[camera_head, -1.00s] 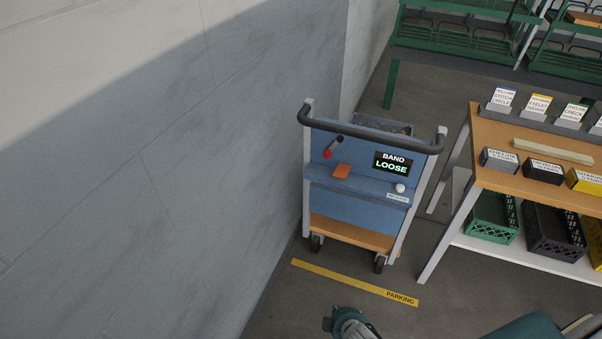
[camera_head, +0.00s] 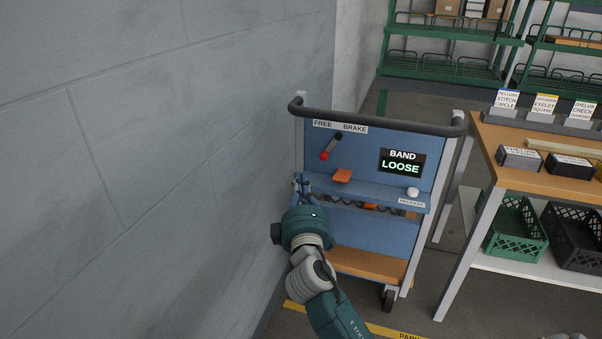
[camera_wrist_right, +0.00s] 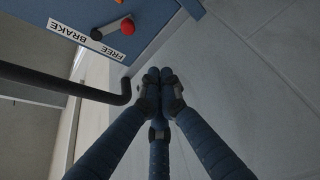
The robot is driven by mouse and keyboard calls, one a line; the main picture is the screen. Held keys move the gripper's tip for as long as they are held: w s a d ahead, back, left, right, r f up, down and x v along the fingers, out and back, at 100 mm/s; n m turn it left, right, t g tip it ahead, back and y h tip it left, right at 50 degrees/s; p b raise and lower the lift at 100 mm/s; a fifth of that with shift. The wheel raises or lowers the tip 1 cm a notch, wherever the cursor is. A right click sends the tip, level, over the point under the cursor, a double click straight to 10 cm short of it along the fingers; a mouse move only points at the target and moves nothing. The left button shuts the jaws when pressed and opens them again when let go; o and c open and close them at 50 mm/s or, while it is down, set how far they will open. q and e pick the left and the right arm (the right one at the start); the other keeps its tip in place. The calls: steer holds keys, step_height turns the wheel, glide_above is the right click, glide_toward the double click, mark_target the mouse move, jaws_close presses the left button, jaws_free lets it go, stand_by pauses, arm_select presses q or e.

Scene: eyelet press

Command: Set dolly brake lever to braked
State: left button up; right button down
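The dolly (camera_head: 365,230) stands by the wall with a blue panel. The knob hangs down-left, on the FREE side. The lever also shows in the right wrist view (camera_wrist_right: 112,30), its red knob near the word FREE. My right gripper (camera_head: 302,180) is at the dolly's left edge, below and left of the lever and apart from it. Its blue fingers (camera_wrist_right: 159,76) are drawn together with nothing between them. My left gripper is out of view.
A black push handle (camera_head: 375,122) runs across the dolly's top, its bent end (camera_wrist_right: 124,92) close to my fingers. The grey wall (camera_head: 150,180) is close on the left. A workbench (camera_head: 520,170) stands right.

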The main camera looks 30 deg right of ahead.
mark_target(330, 147)
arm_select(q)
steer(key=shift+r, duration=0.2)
arm_select(e)
steer(key=shift+s+r, duration=0.1)
steer(key=shift+r, duration=0.6)
steer(key=b+x, duration=0.1)
steer(key=x, duration=0.9)
steer(key=shift+d+r, duration=0.2)
steer(key=shift+d, duration=0.05)
steer(key=shift+s+d+f, duration=0.55)
steer(key=shift+s+d, duration=0.2)
steer(key=shift+s, duration=0.15)
steer(key=shift+s+d+f, duration=0.2)
steer(key=shift+s+d, duration=0.2)
steer(key=shift+s, duration=0.05)
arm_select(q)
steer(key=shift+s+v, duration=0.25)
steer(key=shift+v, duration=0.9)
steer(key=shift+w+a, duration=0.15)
